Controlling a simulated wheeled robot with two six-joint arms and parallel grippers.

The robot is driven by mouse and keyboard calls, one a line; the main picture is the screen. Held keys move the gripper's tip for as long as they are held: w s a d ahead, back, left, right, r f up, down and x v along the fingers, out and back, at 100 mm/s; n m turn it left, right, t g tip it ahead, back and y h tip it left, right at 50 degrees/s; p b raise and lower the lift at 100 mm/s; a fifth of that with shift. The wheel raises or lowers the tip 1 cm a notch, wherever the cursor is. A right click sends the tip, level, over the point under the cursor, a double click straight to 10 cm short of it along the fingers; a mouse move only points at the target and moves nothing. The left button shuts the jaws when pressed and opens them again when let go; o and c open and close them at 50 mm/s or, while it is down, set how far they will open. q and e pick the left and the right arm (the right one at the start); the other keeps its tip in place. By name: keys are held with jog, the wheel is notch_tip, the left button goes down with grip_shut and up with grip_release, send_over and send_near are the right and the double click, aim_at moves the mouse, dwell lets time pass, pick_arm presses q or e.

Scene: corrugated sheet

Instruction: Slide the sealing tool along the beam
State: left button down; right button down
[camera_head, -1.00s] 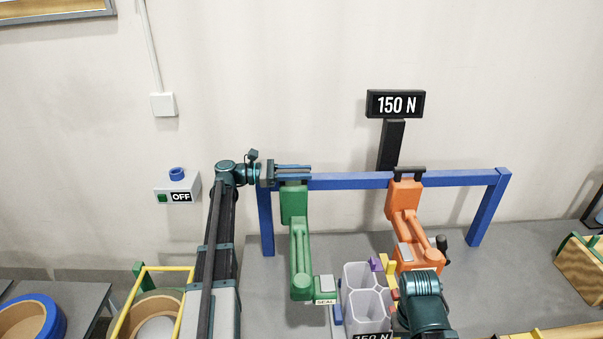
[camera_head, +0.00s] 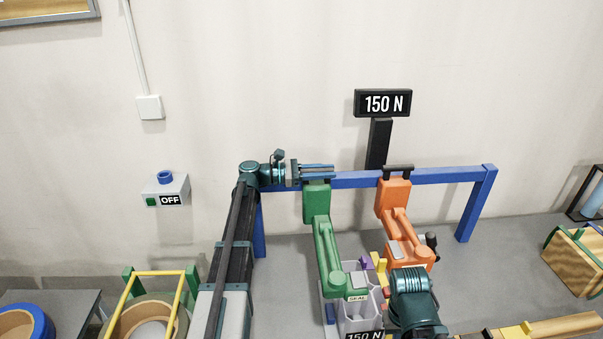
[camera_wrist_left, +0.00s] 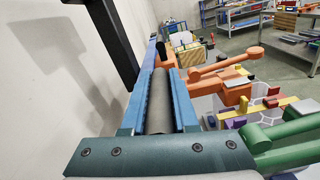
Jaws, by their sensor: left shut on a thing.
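The green sealing tool (camera_head: 316,203), labelled SEAL, hangs on the blue beam (camera_head: 345,180) left of an orange tool (camera_head: 392,195). Its arm slants down to the right, and its head (camera_head: 357,286) is over the clear cells (camera_head: 358,315). My left gripper (camera_head: 322,171) is at the top of the green tool, shut on its handle. In the left wrist view the grey bar of the handle (camera_wrist_left: 158,105) lies between the two blue fingers. A teal joint of my right arm (camera_head: 413,295) shows at the bottom; its fingers are out of view.
A black display (camera_head: 383,103) reads 150 N behind the beam. The orange tool with its black handle (camera_head: 398,170) stands on the same beam to the right, with a short gap between. A switch box (camera_head: 166,190) on the wall reads OFF.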

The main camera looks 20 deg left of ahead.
pick_arm(q)
jog(key=x, duration=1)
jog(key=c, duration=0.7)
grip_release()
jog(key=shift+w+d, duration=0.1)
jog(key=shift+d, duration=0.15)
jog(key=shift+a, duration=0.1)
jog(key=v, duration=1.4)
